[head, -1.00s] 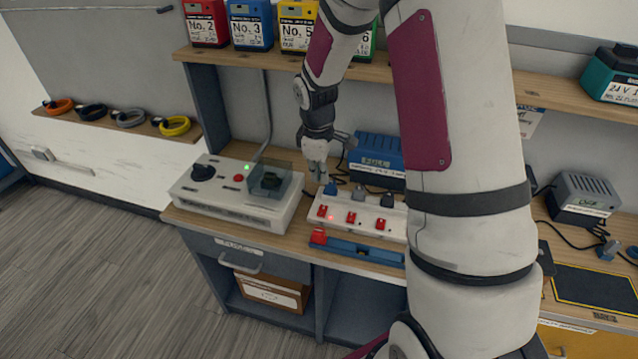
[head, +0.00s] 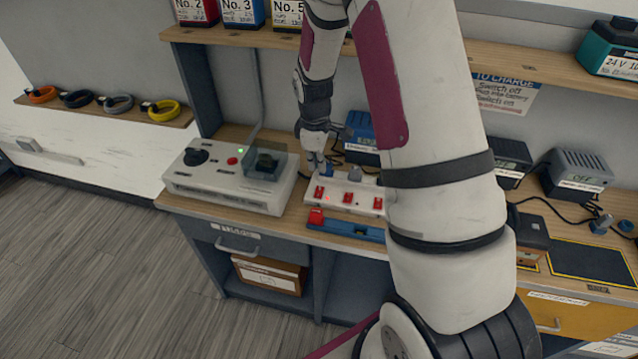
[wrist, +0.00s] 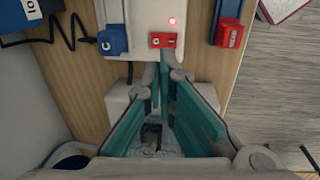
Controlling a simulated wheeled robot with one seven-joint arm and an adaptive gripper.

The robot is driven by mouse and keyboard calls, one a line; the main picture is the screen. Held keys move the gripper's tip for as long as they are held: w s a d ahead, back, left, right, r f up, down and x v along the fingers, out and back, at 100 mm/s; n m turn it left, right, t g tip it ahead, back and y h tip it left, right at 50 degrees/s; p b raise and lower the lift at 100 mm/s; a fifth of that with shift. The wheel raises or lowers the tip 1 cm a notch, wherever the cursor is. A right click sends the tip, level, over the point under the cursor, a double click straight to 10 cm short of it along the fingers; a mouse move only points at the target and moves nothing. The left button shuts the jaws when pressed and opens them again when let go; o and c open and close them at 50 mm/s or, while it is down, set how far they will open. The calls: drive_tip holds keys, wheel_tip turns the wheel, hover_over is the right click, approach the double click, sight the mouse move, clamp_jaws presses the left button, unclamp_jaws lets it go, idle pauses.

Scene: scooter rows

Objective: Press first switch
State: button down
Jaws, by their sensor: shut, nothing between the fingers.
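A white power strip (head: 335,207) with a row of red rocker switches lies on the bench. Its leftmost switch (head: 319,192) has a lit red light beside it; a red switch and a lit light also show in the wrist view (wrist: 162,40). A blue plug (wrist: 113,42) sits in the strip beside that switch. My gripper (head: 314,161) points down at the strip's left end, behind the leftmost switch. In the wrist view its teal fingers (wrist: 158,72) are shut and empty, with tips close to the red switch. I cannot tell whether they touch it.
A grey control box (head: 228,180) with a clear cover stands left of the strip. A blue bar with a red end (head: 345,227) lies in front. A blue charger (head: 361,133) stands behind. A shelf (head: 330,52) runs above. My arm hides the strip's right end.

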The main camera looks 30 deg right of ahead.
sight(319, 190)
drive_tip(key=f, duration=0.6)
drive_tip(key=f+p, duration=0.1)
drive_tip(key=f, duration=0.2)
drive_tip(key=shift+w+d, duration=0.35)
drive_tip(key=shift+d, duration=0.05)
drive_tip(key=shift+w+d+f+b, duration=0.15)
drive_tip(key=shift+w+f+b, duration=0.05)
drive_tip(key=shift+f+b, duration=0.3)
drive_tip(key=shift+s, duration=0.2)
